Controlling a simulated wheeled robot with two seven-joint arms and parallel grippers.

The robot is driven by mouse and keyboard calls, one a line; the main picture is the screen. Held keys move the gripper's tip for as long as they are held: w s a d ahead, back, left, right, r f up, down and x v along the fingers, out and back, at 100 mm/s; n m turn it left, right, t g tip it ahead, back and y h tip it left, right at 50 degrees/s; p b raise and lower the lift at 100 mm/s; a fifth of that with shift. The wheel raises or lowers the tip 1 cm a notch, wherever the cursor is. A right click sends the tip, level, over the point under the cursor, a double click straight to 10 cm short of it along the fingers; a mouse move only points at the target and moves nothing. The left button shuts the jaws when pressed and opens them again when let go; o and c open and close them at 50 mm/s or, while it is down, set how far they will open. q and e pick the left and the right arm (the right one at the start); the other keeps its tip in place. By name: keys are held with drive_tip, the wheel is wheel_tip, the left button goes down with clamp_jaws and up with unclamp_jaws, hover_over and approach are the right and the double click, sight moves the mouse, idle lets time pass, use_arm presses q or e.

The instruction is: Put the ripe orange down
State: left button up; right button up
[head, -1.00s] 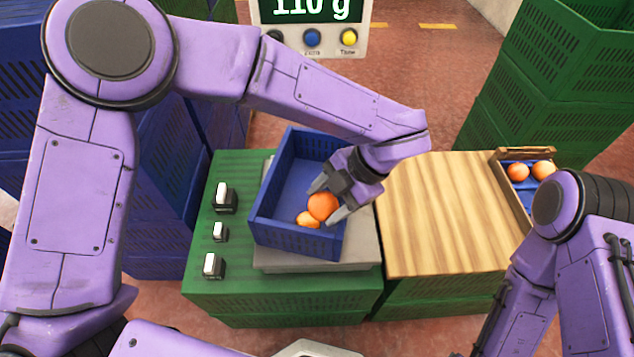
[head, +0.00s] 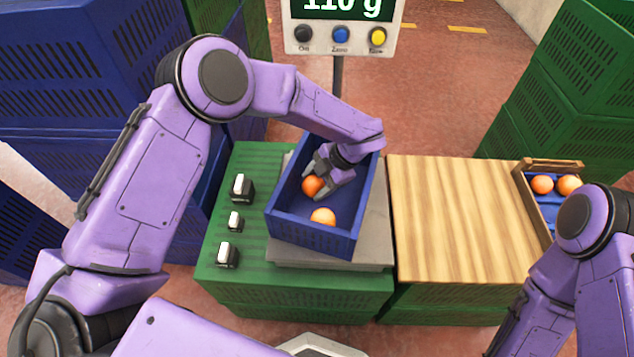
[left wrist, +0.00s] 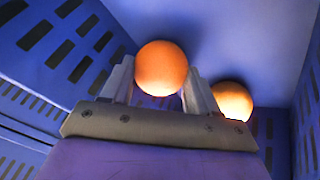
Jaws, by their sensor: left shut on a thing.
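An orange (head: 313,186) is between the fingers of my left gripper (head: 327,184), which is shut on it inside the blue crate (head: 312,239). The held orange (left wrist: 161,68) also shows between the two fingers in the left wrist view, close to the crate's floor; I cannot tell whether it touches. A second orange (head: 323,216) lies on the crate floor nearer the front wall. It also shows to the right of the gripper in the left wrist view (left wrist: 233,101). My right gripper is not in view; only part of that arm shows at the lower right.
The crate stands on a grey scale (head: 375,225) whose display (head: 340,12) reads 110 g.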

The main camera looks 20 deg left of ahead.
use_arm(q)
drive_tip(key=shift+f, duration=0.25)
drive_tip(key=shift+f, duration=0.1)
drive_tip(key=o, duration=0.8)
drive_tip(key=shift+o, duration=0.2)
drive_tip(key=shift+d+r, duration=0.1)
drive_tip(key=shift+r, duration=0.2)
drive_tip(key=v, duration=1.1)
drive_tip(key=shift+d+r, duration=0.15)
drive_tip(key=shift+r, duration=0.2)
drive_tip(key=shift+w, duration=0.1)
idle(0.8)
